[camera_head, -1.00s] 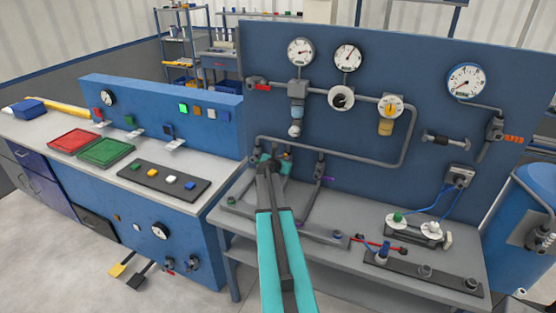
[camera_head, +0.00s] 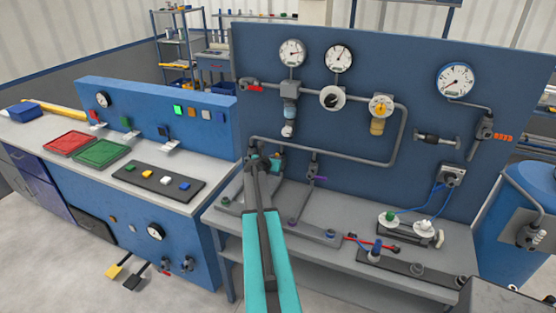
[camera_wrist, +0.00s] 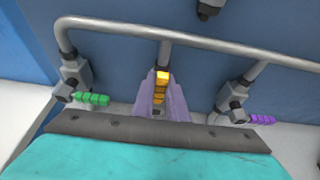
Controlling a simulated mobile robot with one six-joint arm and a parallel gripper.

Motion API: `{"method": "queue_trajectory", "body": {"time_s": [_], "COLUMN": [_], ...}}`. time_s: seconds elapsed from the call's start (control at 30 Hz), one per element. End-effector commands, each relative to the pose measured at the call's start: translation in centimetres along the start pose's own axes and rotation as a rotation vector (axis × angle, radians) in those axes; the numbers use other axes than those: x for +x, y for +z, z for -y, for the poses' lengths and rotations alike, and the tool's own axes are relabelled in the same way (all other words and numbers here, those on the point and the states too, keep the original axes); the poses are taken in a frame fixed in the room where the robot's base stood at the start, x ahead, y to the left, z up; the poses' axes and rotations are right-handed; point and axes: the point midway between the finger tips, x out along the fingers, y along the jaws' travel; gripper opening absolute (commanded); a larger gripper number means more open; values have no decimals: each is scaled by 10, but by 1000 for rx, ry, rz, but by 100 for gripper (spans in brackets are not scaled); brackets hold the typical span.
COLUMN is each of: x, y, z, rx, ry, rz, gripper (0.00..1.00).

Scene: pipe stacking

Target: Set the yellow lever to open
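The yellow lever (camera_wrist: 162,78) shows in the wrist view below a grey pipe, with its ridged grip running toward me. My gripper (camera_wrist: 162,90) has its two purple-grey fingers at either side of the lever, so the lever lies between them. I cannot tell whether the fingers press on it. In the head view my gripper (camera_head: 277,160) is at the pipe rig on the bench, low in front of the blue panel. My teal arm partly hides that area, and the yellow lever is too small to make out there.
A green lever (camera_wrist: 92,99) stands to the left and a purple lever (camera_wrist: 262,119) to the right, each on a pipe leg. The grey pipe (camera_wrist: 190,32) runs above the fingers. A blue panel (camera_head: 300,125) stands behind. Fittings lie on the bench (camera_head: 345,205) to the right.

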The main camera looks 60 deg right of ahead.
Motion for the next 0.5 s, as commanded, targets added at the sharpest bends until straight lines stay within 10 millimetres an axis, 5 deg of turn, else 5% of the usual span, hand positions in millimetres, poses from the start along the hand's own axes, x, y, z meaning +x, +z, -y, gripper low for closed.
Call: {"method": "queue_trajectory", "body": {"time_s": [0.1, 0.5], "x": [-1, 0], "y": [-1, 0], "z": [-4, 3], "rx": [-3, 1], "ry": [8, -1], "rz": [1, 0], "gripper": [30, 30]}}
